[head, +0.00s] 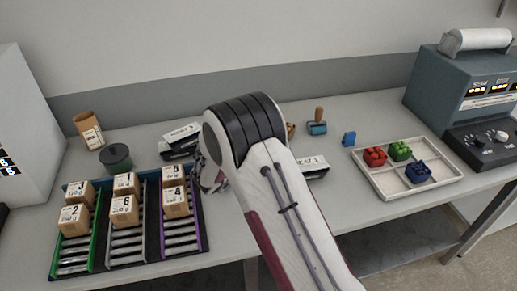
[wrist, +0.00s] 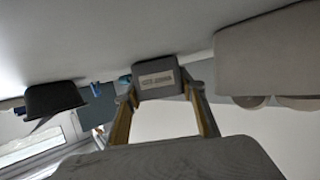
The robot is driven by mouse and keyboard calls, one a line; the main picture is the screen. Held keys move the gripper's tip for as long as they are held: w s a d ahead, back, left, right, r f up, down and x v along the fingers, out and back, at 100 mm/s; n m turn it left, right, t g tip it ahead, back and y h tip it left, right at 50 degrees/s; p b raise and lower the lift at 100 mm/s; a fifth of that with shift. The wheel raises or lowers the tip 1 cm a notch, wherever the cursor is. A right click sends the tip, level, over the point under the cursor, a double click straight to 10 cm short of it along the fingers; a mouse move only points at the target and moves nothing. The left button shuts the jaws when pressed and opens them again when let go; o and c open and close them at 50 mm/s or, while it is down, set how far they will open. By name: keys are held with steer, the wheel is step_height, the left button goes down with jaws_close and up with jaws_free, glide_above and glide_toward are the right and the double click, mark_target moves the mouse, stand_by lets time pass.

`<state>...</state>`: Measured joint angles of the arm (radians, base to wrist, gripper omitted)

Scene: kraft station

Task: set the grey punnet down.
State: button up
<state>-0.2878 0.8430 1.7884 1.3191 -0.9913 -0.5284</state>
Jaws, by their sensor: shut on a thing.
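In the wrist view the grey punnet (wrist: 158,79), a small grey box shape with a pale printed label, sits between the tips of my gripper (wrist: 160,100). The two yellowish fingers are shut on it, one at each side. Its underside and what lies beneath it cannot be made out. In the head view my arm covers the punnet and most of my gripper (head: 211,178), which is behind the arm's white link, over the middle of the bench.
Numbered cartons (head: 123,205) stand on coloured roller lanes (head: 125,263) at left. A dark round tub (head: 116,157) and kraft cup (head: 89,131) stand behind. Labelled cards (head: 181,134), a stamp (head: 318,124) and a blue block (head: 349,138) lie near the arm. A pale tray (head: 390,188) holds coloured blocks.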

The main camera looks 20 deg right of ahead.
steer(key=o, duration=1)
steer(key=shift+s+f, duration=0.2)
steer(key=shift+f, duration=0.5)
steer(key=shift+r, duration=0.15)
steer(key=shift+w+r, duration=0.1)
steer(key=shift+r, duration=0.3)
steer(key=v, duration=1.2)
steer(key=shift+w+r, duration=0.15)
steer(key=shift+r, duration=0.15)
